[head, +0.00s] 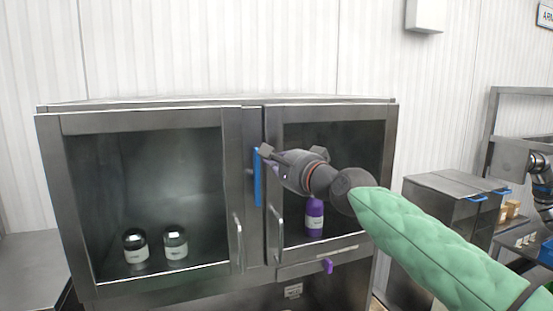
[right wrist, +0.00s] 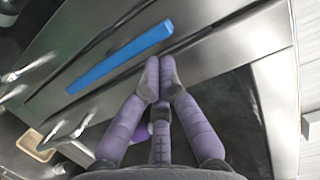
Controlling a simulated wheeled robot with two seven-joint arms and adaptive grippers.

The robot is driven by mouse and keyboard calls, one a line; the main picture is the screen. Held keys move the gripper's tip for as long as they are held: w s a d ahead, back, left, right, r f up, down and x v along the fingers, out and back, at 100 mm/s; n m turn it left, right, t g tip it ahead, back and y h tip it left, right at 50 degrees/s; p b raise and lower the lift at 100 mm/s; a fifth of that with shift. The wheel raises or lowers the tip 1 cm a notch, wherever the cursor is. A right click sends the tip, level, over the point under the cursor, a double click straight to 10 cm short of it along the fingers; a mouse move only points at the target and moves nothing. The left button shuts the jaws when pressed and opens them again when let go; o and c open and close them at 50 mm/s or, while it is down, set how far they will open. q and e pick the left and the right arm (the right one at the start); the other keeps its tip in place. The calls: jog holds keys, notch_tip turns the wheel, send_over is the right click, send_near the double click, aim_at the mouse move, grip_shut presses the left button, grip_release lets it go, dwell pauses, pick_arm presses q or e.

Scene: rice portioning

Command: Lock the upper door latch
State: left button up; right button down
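The upper door latch is a long blue bar (head: 257,178) on the post between the cabinet's two glass doors. It stands upright in the head view and shows whole in the right wrist view (right wrist: 120,56). My right gripper (head: 268,157) is in front of the right door's upper left edge, close beside the blue latch. In the right wrist view its fingertips (right wrist: 160,76) are together with nothing between them, just off the bar. Whether they touch the door cannot be told. A purple latch (head: 328,266) is below the right door. My left gripper is not in view.
The metal cabinet (head: 150,115) has vertical handles on its left door (head: 238,242) and right door (head: 275,235). Two jars (head: 135,247) stand behind the left glass and a purple bottle (head: 314,217) behind the right. A metal unit (head: 450,205) stands at right.

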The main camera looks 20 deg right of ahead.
jog(key=shift+s, duration=0.1)
jog(key=shift+r, duration=0.1)
jog(key=shift+a+r+n+p, duration=0.1)
jog(key=shift+a+n+p, duration=0.1)
jog(key=shift+n+p, duration=0.3)
jog(key=shift+a+r+p, duration=0.1)
jog(key=shift+p, duration=0.35)
